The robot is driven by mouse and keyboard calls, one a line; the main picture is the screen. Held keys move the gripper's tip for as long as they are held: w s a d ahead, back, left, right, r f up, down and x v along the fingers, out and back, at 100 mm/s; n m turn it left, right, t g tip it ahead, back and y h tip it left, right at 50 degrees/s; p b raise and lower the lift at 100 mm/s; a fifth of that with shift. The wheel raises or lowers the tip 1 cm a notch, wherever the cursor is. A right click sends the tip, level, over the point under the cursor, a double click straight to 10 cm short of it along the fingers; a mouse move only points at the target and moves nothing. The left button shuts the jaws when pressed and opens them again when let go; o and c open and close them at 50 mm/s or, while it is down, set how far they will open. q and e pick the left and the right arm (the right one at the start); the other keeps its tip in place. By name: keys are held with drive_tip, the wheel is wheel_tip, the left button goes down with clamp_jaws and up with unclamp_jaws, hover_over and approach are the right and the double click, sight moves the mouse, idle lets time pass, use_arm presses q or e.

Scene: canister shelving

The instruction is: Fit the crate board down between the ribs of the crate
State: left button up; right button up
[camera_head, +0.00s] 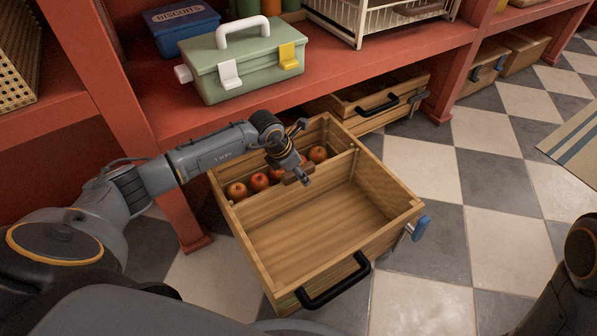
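The wooden crate (385,229) stands on the floor with its top open. The crate board (335,170) stands across it as a low divider, running from the left wall toward the far right wall. Its two ends lie close to the walls; I cannot tell how deep it sits between the ribs. My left gripper (302,180) reaches over the crate from the left, beside a small reddish-brown block (292,178) at the board's top edge. The arm hides part of the board, and I cannot tell whether the fingers close on the block. My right gripper is out of view.
Several apples (237,191) lie behind the board; the front compartment is empty. The crate has a black handle (335,282) and a blue-ended latch (421,228). A red shelf (330,85) behind bears a green toolbox (245,62). Checkered floor (425,165) is clear to the right.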

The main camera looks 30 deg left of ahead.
use_arm(q)
drive_tip(key=shift+s+a+r, duration=0.15)
drive_tip(key=shift+a+r, duration=0.05)
drive_tip(key=shift+r, duration=0.2)
drive_tip(key=v, duration=1.1)
drive_tip(key=shift+d+r, duration=0.1)
